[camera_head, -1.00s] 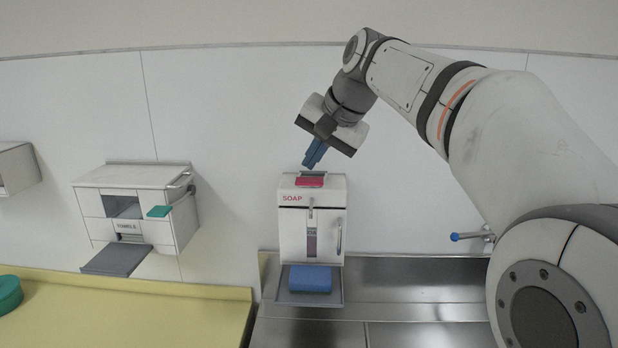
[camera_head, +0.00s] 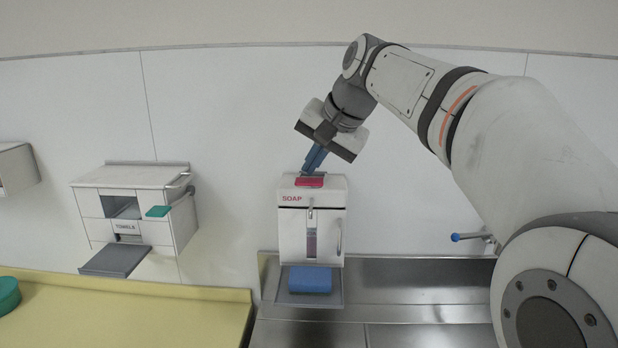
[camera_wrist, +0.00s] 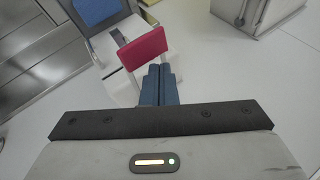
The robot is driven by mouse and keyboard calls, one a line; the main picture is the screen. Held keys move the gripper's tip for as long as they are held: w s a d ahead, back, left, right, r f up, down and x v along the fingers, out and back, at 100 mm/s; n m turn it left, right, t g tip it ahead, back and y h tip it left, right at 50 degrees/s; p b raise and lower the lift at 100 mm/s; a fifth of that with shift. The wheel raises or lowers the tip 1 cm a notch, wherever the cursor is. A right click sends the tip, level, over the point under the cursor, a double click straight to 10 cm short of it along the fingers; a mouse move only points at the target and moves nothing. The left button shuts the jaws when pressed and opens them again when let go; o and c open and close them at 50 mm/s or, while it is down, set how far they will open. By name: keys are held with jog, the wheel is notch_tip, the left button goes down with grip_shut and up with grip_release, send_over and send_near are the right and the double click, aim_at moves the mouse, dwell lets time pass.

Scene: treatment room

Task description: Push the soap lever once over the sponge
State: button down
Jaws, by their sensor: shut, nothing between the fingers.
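The white soap dispenser (camera_head: 327,240), marked SOAP, hangs on the wall. Its red lever (camera_head: 309,182) is on top at the front; it also shows in the wrist view (camera_wrist: 143,48). The blue sponge (camera_head: 310,280) lies on the dispenser's grey tray (camera_head: 337,299), below the body. My gripper (camera_head: 309,172) is shut and empty, pointing down with its blue fingertips right at the lever. In the wrist view, the fingertips (camera_wrist: 158,70) are beside the red lever's edge. I cannot tell whether they touch it.
A white towel dispenser (camera_head: 165,228) with a green lever and grey tray is on the wall at left. A yellow counter (camera_head: 140,300) is below it, with a green round object (camera_head: 8,294). A steel counter (camera_head: 420,280) and blue-tipped handle (camera_head: 458,237) are at right.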

jog(key=shift+s+f+b, duration=0.15)
jog(key=shift+f+b, duration=0.4)
jog(key=shift+f, duration=0.1)
jog(key=shift+s+f+b, duration=0.15)
jog(key=shift+f+b, duration=0.35)
jog(key=shift+f, duration=0.15)
dwell(0.9)
jog(key=shift+r, duration=0.15)
dwell(0.4)
jog(key=shift+w+r+p, duration=0.25)
jog(key=shift+r+p, duration=0.65)
jog(key=shift+p, duration=0.15)
jog(key=shift+w+r+p, duration=0.2)
jog(key=shift+r+p, duration=0.7)
jog(key=shift+p, duration=0.15)
jog(key=shift+r, duration=0.1)
jog(key=r+p, duration=0.2)
jog(key=w+r+p, duration=0.1)
jog(key=r+p, duration=0.1)
jog(key=p, duration=0.1)
jog(key=shift+w+r, duration=0.15)
jog(key=shift+r, duration=0.15)
